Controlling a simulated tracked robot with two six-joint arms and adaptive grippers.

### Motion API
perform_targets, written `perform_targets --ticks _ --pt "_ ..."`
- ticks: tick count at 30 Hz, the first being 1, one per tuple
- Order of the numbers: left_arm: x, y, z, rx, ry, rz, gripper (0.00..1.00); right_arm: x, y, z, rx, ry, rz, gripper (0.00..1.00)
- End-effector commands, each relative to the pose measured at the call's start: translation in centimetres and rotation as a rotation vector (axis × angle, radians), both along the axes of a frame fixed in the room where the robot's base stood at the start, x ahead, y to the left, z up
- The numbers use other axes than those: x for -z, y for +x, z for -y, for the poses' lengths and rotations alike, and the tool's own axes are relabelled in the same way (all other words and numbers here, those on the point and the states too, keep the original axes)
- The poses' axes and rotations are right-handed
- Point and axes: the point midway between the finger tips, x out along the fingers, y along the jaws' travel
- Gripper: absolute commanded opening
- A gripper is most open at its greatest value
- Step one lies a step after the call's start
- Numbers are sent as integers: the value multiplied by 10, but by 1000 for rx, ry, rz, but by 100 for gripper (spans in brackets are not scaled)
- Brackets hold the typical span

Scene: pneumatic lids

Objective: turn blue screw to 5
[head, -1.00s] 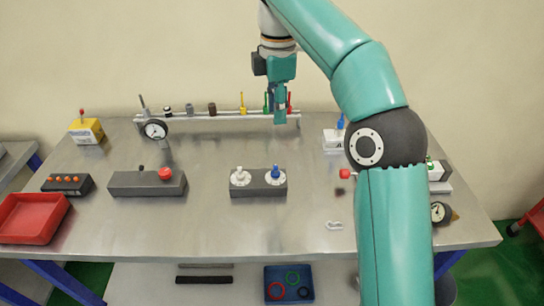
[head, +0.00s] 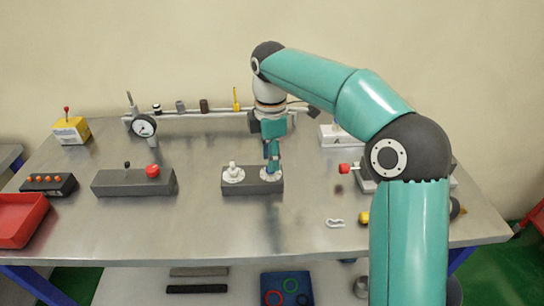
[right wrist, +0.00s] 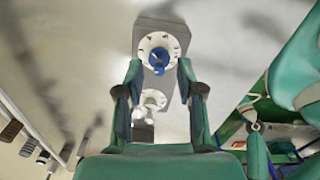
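The blue screw (right wrist: 158,58) sits in a white numbered dial (right wrist: 172,42) on a dark grey block (head: 232,188). In the head view the screw is mostly hidden by my right gripper (head: 272,158), which points down right over that dial. In the right wrist view my right gripper (right wrist: 159,68) is open, its two fingers either side of the screw; I cannot tell whether they touch it. A white screw (head: 233,168) stands in a second dial on the same block, to the left. The screw's number is too small to read. My left gripper is not in view.
A grey block with a red button (head: 152,171) stands to the left. A rail (head: 190,117) with a gauge (head: 143,126) runs behind. A white clip (head: 335,223) lies to the right. The table in front of the dial block is clear.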

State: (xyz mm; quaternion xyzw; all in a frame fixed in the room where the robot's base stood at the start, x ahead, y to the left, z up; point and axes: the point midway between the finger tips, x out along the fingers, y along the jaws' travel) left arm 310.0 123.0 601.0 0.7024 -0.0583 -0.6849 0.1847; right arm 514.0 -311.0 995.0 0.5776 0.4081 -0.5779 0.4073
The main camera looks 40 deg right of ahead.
Motion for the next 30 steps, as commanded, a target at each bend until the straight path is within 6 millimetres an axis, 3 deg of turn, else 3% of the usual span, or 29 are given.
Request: perform_targets --ticks 7,14,30 --pt "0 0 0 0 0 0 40 1 0 0 -1 0 0 37" --pt "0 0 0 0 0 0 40 0 1 -1 -2 0 0 1" --pt "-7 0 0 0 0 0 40 -1 0 -2 60 -1 -4 0"
